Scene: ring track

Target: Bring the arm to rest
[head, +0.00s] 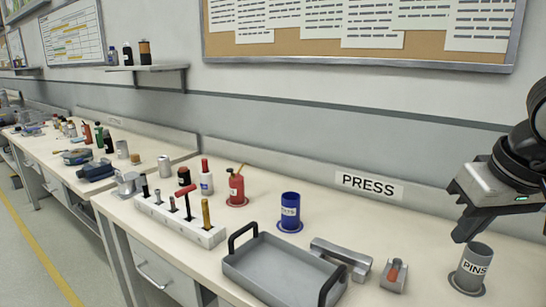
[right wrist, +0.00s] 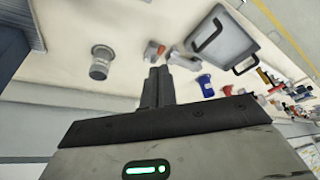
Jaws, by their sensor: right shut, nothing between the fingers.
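My right gripper (head: 466,232) hangs above the right end of the bench in the head view, just above and to the left of a grey cup marked PINS (head: 474,267). Its fingers are together and empty. In the right wrist view the shut fingers (right wrist: 157,85) point out over the bench, apart from the PINS cup (right wrist: 101,62). My left gripper is in neither view.
A grey tray (head: 262,262) with black handles, a blue cup (head: 290,209), a tool block (head: 178,222), a red can (head: 237,188) and a grey bracket (head: 341,256) stand on the bench (head: 340,215). A wall with a PRESS sign (head: 369,185) rises behind.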

